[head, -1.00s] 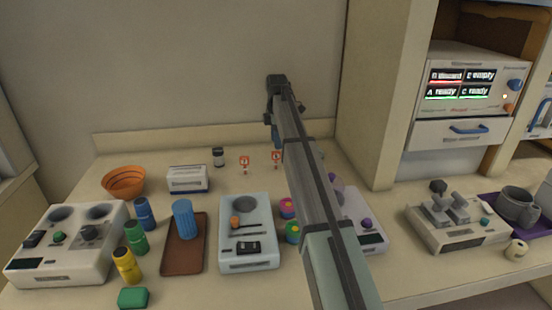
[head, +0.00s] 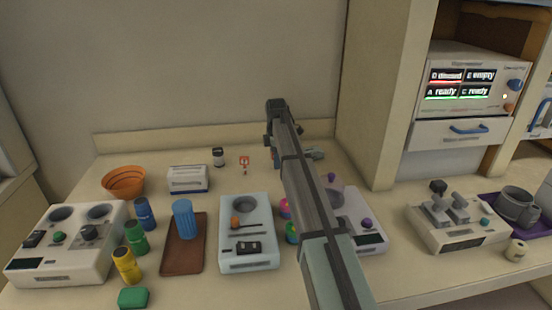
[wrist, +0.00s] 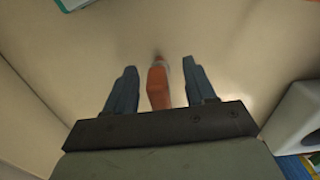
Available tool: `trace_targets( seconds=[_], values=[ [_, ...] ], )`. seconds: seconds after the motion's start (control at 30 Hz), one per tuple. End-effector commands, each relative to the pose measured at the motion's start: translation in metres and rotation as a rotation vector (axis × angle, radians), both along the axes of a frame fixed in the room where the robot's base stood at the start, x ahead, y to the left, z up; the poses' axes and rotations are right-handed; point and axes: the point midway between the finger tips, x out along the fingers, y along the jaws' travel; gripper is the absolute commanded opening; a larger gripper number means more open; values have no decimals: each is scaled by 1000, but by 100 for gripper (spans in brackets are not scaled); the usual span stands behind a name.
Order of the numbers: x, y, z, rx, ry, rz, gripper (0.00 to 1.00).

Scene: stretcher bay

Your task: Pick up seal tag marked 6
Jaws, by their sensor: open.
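One small orange-red and white seal tag (head: 244,161) stands upright near the back of the counter in the head view. A second orange tag (wrist: 158,90) is between my gripper's two fingers in the wrist view. My gripper (wrist: 159,68) is open, with a finger on each side of this tag and a visible gap to each. In the head view my gripper (head: 277,157) is low at the back, mostly hidden by my arm, and the second tag cannot be made out there. No number can be read on either tag.
A small dark-capped jar (head: 218,157) and a white box (head: 188,179) stand left of the tags. An orange bowl (head: 124,182) is farther left. A grey device (head: 249,250) and pink and green pots are in front. A tall cabinet wall (head: 380,100) rises at right.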

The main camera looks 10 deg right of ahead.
Motion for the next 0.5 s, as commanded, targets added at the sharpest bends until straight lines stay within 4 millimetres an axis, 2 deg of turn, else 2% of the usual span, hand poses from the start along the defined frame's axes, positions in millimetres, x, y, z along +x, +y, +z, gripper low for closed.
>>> trace_targets(
  seconds=[0.07,0.5],
  values=[
    [0,0,0,0,0,0,53],
    [0,0,0,0,0,0,11]
  ],
)
